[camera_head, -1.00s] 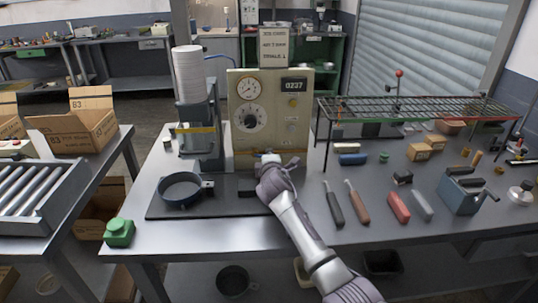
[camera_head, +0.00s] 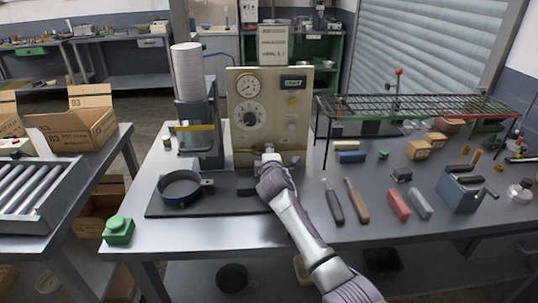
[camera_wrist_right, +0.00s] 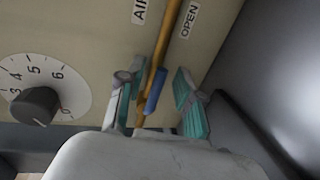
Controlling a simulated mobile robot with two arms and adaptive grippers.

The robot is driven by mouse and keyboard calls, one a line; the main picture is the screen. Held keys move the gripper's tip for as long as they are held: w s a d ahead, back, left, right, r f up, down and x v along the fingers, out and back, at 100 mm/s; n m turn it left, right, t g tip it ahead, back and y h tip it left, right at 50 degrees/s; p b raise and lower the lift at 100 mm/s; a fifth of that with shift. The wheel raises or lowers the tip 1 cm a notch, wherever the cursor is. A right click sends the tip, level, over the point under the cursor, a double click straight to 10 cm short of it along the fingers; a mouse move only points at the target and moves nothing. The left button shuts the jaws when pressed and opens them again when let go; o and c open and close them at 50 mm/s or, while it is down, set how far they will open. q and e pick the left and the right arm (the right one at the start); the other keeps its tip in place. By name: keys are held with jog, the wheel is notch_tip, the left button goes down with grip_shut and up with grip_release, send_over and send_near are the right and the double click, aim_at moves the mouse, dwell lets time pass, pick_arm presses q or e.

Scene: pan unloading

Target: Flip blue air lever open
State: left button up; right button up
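The blue air lever (camera_wrist_right: 155,91) shows in the right wrist view, lying close along a brass pipe on the beige panel (camera_wrist_right: 95,40). The labels AIR and OPEN sit on either side of the pipe above it. My right gripper (camera_wrist_right: 160,103) is open, with its two teal-padded fingers on either side of the lever. The lever is nearer the left finger in that view; I cannot tell whether they touch. In the head view my right gripper (camera_head: 269,156) is at the panel's lower edge and hides the lever. My left gripper is not in view.
A black dial (camera_wrist_right: 36,106) is left of the fingers, and a dark upright surface (camera_wrist_right: 250,120) is close on the right. A round pan (camera_head: 181,188) lies on the dark mat left of my arm. A wire rack (camera_head: 415,107) stands to the right.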

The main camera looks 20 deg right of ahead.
jog(key=v, duration=1.2)
dwell(0.3)
